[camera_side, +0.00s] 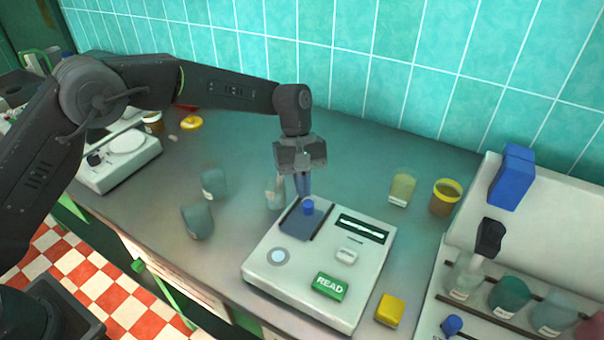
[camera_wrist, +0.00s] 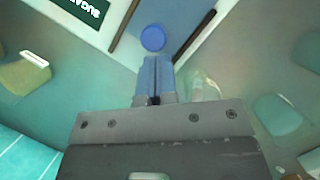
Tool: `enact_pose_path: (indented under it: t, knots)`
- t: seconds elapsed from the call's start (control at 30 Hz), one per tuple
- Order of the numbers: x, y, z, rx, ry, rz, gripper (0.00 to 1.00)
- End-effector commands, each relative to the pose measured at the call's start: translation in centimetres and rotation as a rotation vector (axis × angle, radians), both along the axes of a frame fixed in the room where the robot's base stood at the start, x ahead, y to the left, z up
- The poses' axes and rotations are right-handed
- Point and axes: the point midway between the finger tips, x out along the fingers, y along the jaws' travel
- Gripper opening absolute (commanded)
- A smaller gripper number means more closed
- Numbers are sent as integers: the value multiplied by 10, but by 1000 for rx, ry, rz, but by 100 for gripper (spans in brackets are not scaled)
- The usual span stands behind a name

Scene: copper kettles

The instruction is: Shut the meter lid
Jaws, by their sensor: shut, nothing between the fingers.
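The white meter (camera_side: 345,305) stands on the bench with a green READ button (camera_side: 330,286) and a dark display (camera_side: 362,228). Its blue-grey lid (camera_side: 300,224) looks flat on top, between dark rails, with a round blue knob (camera_side: 308,207). I cannot tell how far the lid covers an opening. My gripper (camera_side: 303,192) is shut and empty, pointing down just behind the knob. In the wrist view its blue fingertips (camera_wrist: 154,62) are together, right beside the knob (camera_wrist: 153,38); I cannot tell whether they touch it. The lid (camera_wrist: 180,25) shows beyond.
Clear beakers (camera_side: 198,222) stand left of the meter. A yellow block (camera_side: 390,309) is close at the meter's right. A white rack (camera_side: 470,243) with bottles fills the far right. The tiled wall is behind.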

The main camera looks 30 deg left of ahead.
Motion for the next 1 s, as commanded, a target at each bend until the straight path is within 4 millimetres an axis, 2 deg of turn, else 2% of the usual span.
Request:
enact_pose_path:
  t: [0.37,0.47,0.8,1.0]
  knots:
    - [-4,0,0,0,1,-1,0]
    - [-15,-1,1,-1,1,-2,0]
    - [-71,-1,1,0,2,-2,0]
    - [-88,0,0,1,1,-2,0]
